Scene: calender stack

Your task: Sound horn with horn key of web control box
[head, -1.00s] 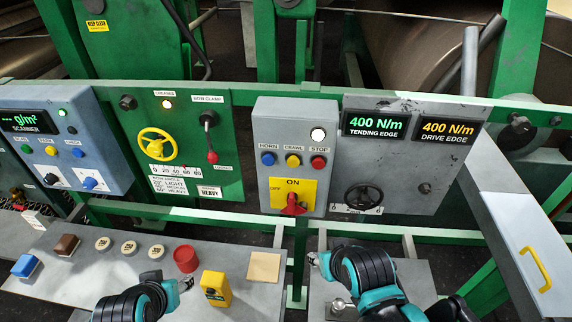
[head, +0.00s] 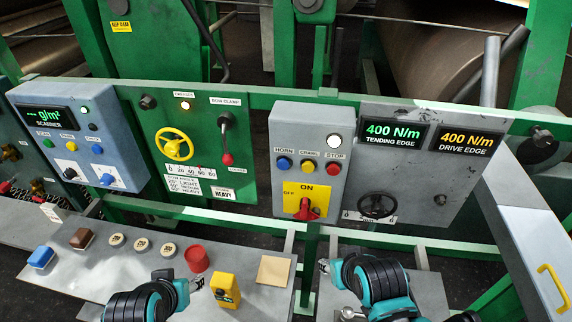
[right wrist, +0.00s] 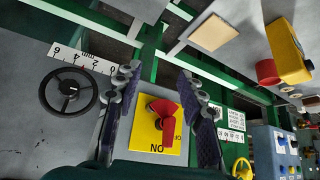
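The grey web control box (head: 311,116) is mounted on the green frame in the middle of the head view. Its blue horn key (head: 284,164) is at the left of the key row, under the HORN label. A yellow crawl key (head: 307,167) and red stop key (head: 333,168) sit beside it. My right gripper (head: 322,267) is low in front of the box, apart from it. In the right wrist view its fingers (right wrist: 158,82) are spread and empty, with the box's red switch (right wrist: 165,112) visible between them. The horn key is not visible there. My left gripper (head: 194,286) is above the bench, its opening unclear.
The red knob switch on the box points to ON. A handwheel (head: 377,206) is right of the box. The bench (head: 110,270) holds a red cup-like object (head: 197,258), a yellow block (head: 226,291) and a tan pad (head: 273,270). A green rail crosses below the box.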

